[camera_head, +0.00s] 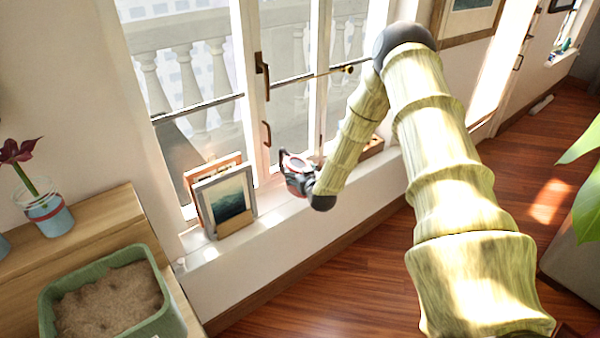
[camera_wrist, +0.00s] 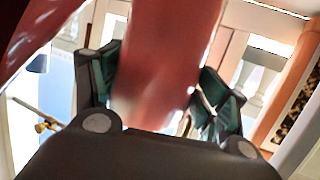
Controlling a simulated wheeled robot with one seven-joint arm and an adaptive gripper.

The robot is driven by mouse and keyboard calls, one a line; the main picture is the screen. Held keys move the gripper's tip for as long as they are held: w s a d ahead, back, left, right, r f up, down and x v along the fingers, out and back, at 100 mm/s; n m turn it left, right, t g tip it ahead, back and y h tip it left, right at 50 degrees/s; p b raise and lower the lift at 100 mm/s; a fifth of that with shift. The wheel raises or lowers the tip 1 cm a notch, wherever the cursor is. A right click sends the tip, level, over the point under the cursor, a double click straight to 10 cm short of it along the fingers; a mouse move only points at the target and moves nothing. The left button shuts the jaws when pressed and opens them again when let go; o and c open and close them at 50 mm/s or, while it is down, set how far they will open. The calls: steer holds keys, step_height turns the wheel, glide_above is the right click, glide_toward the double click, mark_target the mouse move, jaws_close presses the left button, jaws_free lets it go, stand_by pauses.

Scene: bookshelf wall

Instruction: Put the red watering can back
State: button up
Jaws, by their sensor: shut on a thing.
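The red watering can (camera_wrist: 168,55) fills the upper middle of the wrist view, close to the camera and cut off by the top edge. My gripper (camera_wrist: 160,88) is shut on it, with one dark green finger pad on each side of the red body. In the head view my gripper (camera_head: 297,172) is in front of the window, just above the sill. Only small bits of red show there. The can's spout and handle cannot be made out.
Framed pictures (camera_head: 226,203) lean on the windowsill (camera_head: 262,213), left of my gripper. A brown wooden item (camera_head: 373,148) lies on the sill to the right, partly behind my arm. A green sand-filled bin (camera_head: 165,322) and a flower vase (camera_head: 47,212) stand at left.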

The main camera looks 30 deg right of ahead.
steer(key=shift+f, duration=0.3)
steer(key=o, duration=1.6)
steer(key=shift+r, duration=0.45)
steer(key=b+v, duration=0.1)
steer(key=v, duration=1.1)
steer(key=s+a+f+n+g+y, duration=0.1)
steer(key=s+a+f+g+y, duration=0.35)
steer(key=s+a+f, duration=1.05)
steer(key=s+a+f+g, duration=0.3)
steer(key=s, duration=0.5)
steer(key=s+a+f+g, duration=0.3)
steer(key=s, duration=0.6)
steer(key=s+a+f+n+g, duration=0.1)
steer(key=s+a+f+g, duration=0.2)
steer(key=s, duration=0.6)
steer(key=shift+s+a+g+h, duration=0.15)
steer(key=shift+a+g+h, duration=0.2)
steer(key=shift+a, duration=0.15)
